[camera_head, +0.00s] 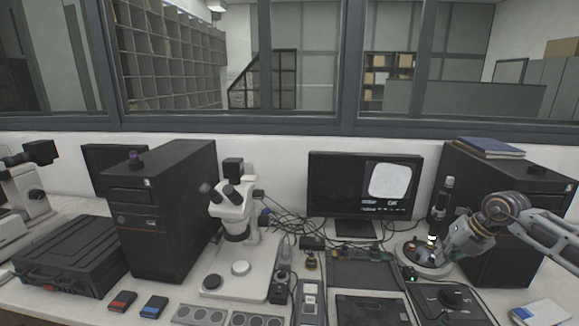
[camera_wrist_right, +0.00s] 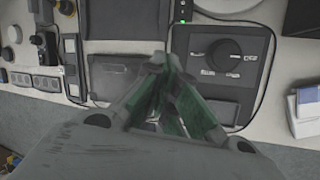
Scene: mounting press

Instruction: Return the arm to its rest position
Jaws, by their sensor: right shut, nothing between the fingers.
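My right arm comes in from the right in the head view, bent low over the bench. Its gripper (camera_head: 440,252) is beside a round light-coloured stand (camera_head: 425,268) and partly covers it; I cannot tell whether they touch. In the right wrist view the gripper's fingers (camera_wrist_right: 163,62) are shut with nothing between them. They point over the bench near a dark control box with a round knob (camera_wrist_right: 222,58), which also shows in the head view (camera_head: 447,298). My left gripper is out of view.
A monitor (camera_head: 340,190) and a black computer tower (camera_head: 495,262) stand behind the arm. A microscope (camera_head: 240,215) and another tower (camera_head: 165,225) stand left. Dark trays (camera_head: 362,272) lie in the middle. A white-and-blue box (camera_head: 542,314) lies at the front right. Cables cross the bench.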

